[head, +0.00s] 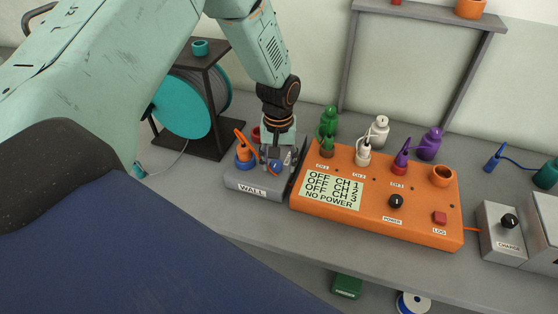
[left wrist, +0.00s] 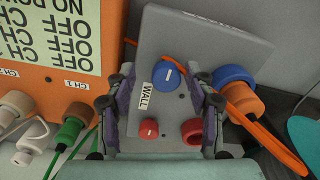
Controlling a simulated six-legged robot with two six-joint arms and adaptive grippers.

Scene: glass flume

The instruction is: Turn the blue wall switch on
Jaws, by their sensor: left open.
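The blue wall switch (left wrist: 167,75) is a round blue knob with a white mark, on the grey WALL box (head: 262,191). The same box (left wrist: 205,42) fills the middle of the left wrist view. My left gripper (head: 278,164) points down over the box. In the left wrist view its two fingers (left wrist: 163,82) are open, one on each side of the blue knob, with gaps between. In the head view the knob (head: 277,167) is partly hidden by the fingers. My right gripper is in neither view.
The box also has a red knob (left wrist: 149,130), a red socket (left wrist: 193,132) and a blue socket holding an orange plug (left wrist: 243,97) with its cable. An orange console (head: 330,212) reading NO POWER stands close on the right. A cable reel (head: 188,100) stands behind left.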

